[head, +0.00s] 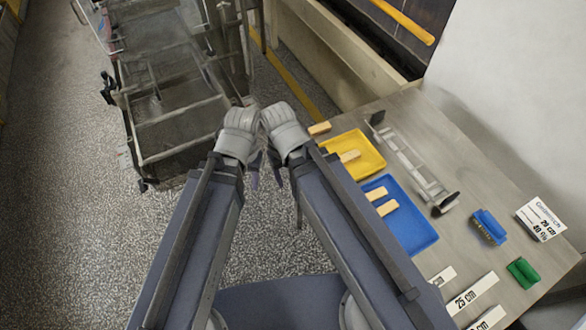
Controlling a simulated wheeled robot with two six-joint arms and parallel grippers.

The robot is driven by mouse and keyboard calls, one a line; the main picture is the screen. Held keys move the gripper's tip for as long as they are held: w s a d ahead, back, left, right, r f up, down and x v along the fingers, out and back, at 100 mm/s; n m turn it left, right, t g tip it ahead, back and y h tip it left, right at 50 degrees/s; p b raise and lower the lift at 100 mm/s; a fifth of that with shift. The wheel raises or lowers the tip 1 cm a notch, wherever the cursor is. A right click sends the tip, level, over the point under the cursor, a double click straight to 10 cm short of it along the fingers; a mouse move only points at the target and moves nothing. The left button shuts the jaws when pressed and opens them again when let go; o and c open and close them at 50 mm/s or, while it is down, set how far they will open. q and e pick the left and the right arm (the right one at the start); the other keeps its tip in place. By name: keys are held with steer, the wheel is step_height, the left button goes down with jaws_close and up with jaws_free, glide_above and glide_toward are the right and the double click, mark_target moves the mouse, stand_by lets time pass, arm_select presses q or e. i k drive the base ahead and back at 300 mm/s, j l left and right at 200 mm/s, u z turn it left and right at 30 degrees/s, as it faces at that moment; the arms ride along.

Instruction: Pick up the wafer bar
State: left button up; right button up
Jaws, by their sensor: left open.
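Several tan wafer bars show on the steel table. One wafer bar (319,128) lies at the table's far left edge, beside the yellow tray (372,146). Another (349,156) lies on the yellow tray. Two more, one (376,194) behind the other (387,208), lie on the blue tray (416,234). My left gripper (254,176) is open and empty, hanging left of the table and apart from all bars. My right gripper (278,179) is close beside it, mostly hidden by its own wrist and arm; its jaw state is unclear.
A metal stand (408,162) lies along the table behind the trays. A blue brush (488,226), a green item (523,272), a white sign (540,219) and a "25 cm" label (471,294) are at the right. A wire-mesh cart (180,113) stands beyond my grippers; speckled floor is clear at left.

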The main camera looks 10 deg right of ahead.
mark_target(324, 126)
steer(key=i+j+z, duration=0.1)
steer(key=j+z, duration=1.05)
steer(key=i+j, duration=0.05)
steer(key=j, duration=0.05)
